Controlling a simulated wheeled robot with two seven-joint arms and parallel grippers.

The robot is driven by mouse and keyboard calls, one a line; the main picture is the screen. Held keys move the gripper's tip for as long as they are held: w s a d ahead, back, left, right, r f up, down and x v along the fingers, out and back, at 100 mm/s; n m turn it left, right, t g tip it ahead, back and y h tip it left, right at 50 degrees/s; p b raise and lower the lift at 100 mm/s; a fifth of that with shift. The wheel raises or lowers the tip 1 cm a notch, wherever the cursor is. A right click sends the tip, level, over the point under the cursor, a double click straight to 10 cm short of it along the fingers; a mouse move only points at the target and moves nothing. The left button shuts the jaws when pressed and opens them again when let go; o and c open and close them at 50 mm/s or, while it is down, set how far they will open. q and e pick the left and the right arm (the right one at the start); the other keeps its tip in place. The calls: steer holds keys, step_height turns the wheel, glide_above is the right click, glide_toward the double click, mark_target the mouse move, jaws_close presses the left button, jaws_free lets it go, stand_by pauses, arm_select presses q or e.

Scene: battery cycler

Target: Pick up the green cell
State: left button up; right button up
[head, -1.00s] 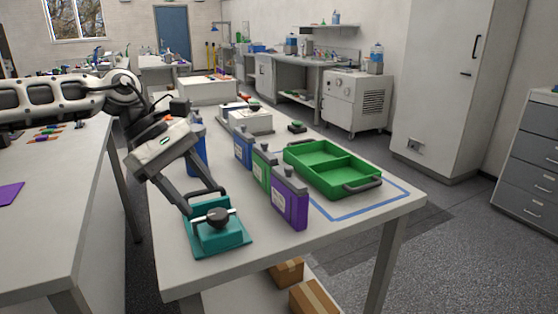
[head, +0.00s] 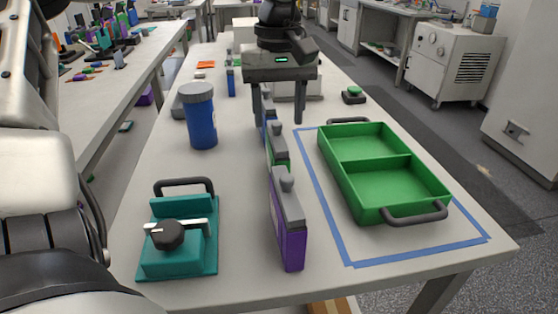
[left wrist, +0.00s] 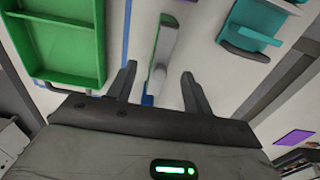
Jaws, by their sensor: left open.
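The green cell (head: 277,152) stands upright in a row on the table, between a purple cell (head: 290,235) in front and a blue cell (head: 268,128) behind. The purple cell partly hides it. It has a grey top with a knob. My left gripper (head: 277,112) points down, open, over the row near the blue and green cells. In the left wrist view the green cell (left wrist: 163,44) lies ahead of the open left gripper (left wrist: 158,84), roughly in line with the gap between its fingers. Contact cannot be told. My right gripper is not in view.
A green two-part tray (head: 372,168) sits right of the row inside a blue tape outline (head: 335,238). A teal fixture (head: 182,245) with a black knob and a blue jar (head: 200,120) stand to the left. Table space between the fixture and the cells is bare.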

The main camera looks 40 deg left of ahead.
mark_target(277, 134)
arm_select(q)
step_height(277, 134, down, 3)
steer(key=shift+r, duration=0.1)
steer(key=shift+w+a+f, duration=0.1)
steer(key=shift+a+f, duration=0.1)
steer(key=shift+f, duration=1.15)
steer(key=shift+w+a+f, duration=0.1)
steer(key=shift+a+f, duration=0.05)
steer(key=shift+f, duration=1.15)
steer(key=shift+r, duration=0.1)
jaws_close()
